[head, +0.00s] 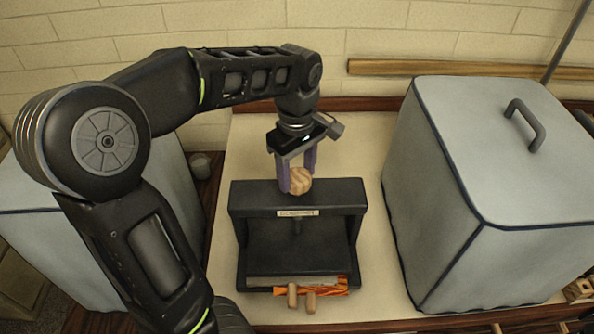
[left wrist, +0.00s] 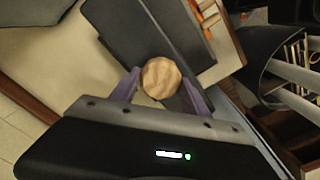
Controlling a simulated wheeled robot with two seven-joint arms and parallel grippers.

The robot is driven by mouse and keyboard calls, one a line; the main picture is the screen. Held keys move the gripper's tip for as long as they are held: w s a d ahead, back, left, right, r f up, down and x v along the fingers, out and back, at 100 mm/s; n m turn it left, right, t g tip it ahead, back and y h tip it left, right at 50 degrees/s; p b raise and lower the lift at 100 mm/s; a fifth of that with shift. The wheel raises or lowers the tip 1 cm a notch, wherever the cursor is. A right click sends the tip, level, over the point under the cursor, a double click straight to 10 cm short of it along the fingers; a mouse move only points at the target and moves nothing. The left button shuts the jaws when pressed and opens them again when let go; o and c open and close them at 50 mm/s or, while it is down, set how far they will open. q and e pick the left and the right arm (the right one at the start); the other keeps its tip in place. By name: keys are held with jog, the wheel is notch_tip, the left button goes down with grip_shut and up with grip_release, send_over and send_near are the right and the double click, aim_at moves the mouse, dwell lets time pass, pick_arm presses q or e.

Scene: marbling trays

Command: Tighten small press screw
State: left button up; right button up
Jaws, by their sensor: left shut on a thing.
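The small press (head: 256,204) is a black frame standing on the pale bench top. Its screw has a round wooden knob (head: 300,181) on top of the crossbar. The knob also shows from above in the left wrist view (left wrist: 161,78). My left gripper (head: 298,180) reaches down from above, with its purple fingers shut on the knob, one on each side. The fingers also show in the left wrist view (left wrist: 160,88). Part of the screw shows below the crossbar. My right gripper is not in view.
A large grey covered box (head: 440,190) with a handle stands close to the right of the press. Another grey cover (head: 50,240) is at the left. Orange patterned material (head: 335,287) and wooden pegs (head: 310,301) lie at the press's front.

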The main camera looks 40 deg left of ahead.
pick_arm(q)
jog(key=c, duration=0.6)
jog(key=shift+m, duration=0.4)
jog(key=m, duration=0.3)
jog(key=shift+w+m+b, duration=0.1)
jog(key=shift+m+b, duration=0.2)
jog(key=shift+m, duration=1.3)
jog(key=o, duration=1.4)
